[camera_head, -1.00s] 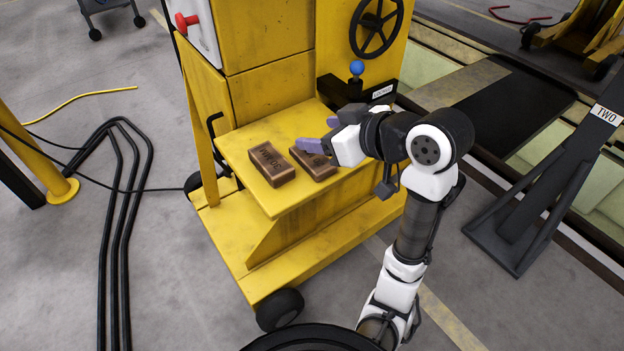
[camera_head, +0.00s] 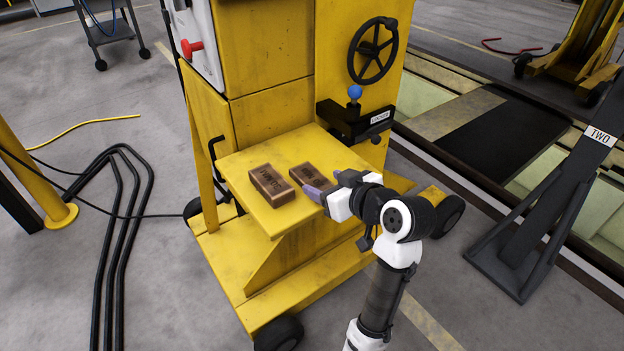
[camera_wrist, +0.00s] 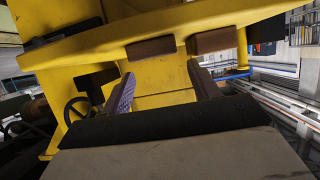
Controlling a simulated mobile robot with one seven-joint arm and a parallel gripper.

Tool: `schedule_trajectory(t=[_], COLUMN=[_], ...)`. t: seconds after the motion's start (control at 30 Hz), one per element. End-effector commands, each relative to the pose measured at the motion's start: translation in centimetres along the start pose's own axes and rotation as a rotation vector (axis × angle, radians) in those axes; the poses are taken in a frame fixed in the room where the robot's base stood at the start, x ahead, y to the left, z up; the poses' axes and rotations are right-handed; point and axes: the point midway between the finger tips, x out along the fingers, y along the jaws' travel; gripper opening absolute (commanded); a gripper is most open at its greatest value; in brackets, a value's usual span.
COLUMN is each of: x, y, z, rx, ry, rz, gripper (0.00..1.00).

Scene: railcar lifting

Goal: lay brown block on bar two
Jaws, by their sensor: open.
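Two brown blocks with dark lettering lie side by side on the yellow cart's shelf (camera_head: 258,212): a left block (camera_head: 271,186) and a right block (camera_head: 311,176). My gripper (camera_head: 326,187) is open and empty at the shelf's right edge, beside the right block. In the wrist view my gripper (camera_wrist: 160,72) has its two fingers spread, with one block (camera_wrist: 152,47) and the other block (camera_wrist: 214,40) beyond the fingertips. A dark stand labelled TWO (camera_head: 600,136) stands at the right. Whether the fingertips touch the right block cannot be told.
The yellow cart (camera_head: 268,110) carries a black handwheel (camera_head: 373,50), a blue-knobbed lever (camera_head: 355,92) and a red knob (camera_head: 190,47). Black cables (camera_head: 120,220) and a yellow post (camera_head: 30,180) are at the left. A floor pit lies behind stand TWO. Open floor lies in front.

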Motion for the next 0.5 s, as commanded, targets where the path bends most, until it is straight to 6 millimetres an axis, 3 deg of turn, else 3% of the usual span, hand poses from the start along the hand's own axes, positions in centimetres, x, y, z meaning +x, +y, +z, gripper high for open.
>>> schedule_trajectory(t=[0.3, 0.5], x=[4.2, 5.2], y=[0.3, 0.3], z=[0.3, 0.4], rx=[0.001, 0.000], ry=[-0.002, -0.001], rz=[-0.003, -0.001], gripper=[0.61, 0.61])
